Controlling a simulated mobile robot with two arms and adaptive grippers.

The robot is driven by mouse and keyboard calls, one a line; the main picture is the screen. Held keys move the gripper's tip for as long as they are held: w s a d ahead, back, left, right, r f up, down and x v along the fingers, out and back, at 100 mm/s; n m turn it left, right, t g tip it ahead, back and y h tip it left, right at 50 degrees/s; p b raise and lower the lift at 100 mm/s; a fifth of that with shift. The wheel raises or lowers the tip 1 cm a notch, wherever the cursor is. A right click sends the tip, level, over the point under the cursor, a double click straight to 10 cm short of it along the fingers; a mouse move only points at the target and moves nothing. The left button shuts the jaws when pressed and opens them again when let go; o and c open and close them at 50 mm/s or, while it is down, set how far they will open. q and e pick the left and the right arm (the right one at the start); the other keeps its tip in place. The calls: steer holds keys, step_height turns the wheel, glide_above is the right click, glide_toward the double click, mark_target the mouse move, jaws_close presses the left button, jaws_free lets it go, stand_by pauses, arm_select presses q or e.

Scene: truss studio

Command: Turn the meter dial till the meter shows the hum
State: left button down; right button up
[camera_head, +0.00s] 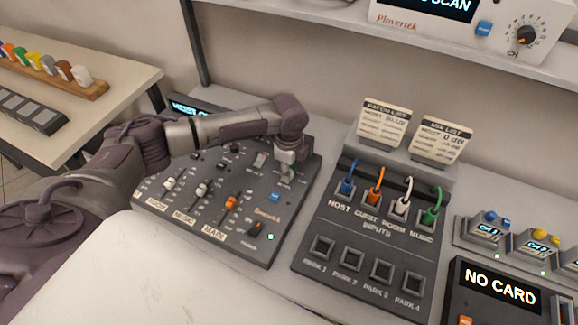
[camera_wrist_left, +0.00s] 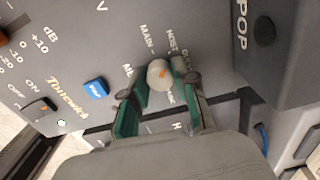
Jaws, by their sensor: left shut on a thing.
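In the left wrist view the meter dial (camera_wrist_left: 159,74) is a round grey knob with an orange mark. Labels such as MAIN and HOST stand around it. The green-padded fingers of my left gripper (camera_wrist_left: 160,90) are shut on the dial, one on each side. A small lit display (camera_head: 188,105) at the mixer's upper left is partly hidden by my arm; its full text cannot be read. My right gripper is out of view.
A blue button (camera_wrist_left: 95,88) sits near the dial. The patch panel (camera_head: 335,215) with coloured plugs stands right of the mixer, with two cards (camera_head: 384,122) behind it. A shelf (camera_head: 470,45) overhangs the back. A unit (camera_head: 500,288) reads NO CARD.

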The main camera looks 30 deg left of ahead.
arm_select(q)
steer(key=shift+m, duration=0.7)
steer(key=c, duration=0.9)
jaws_free()
steer(key=shift+r, duration=0.15)
step_height(320, 180, up, 12)
steer(key=shift+f, duration=0.1)
steer(key=shift+f, duration=0.1)
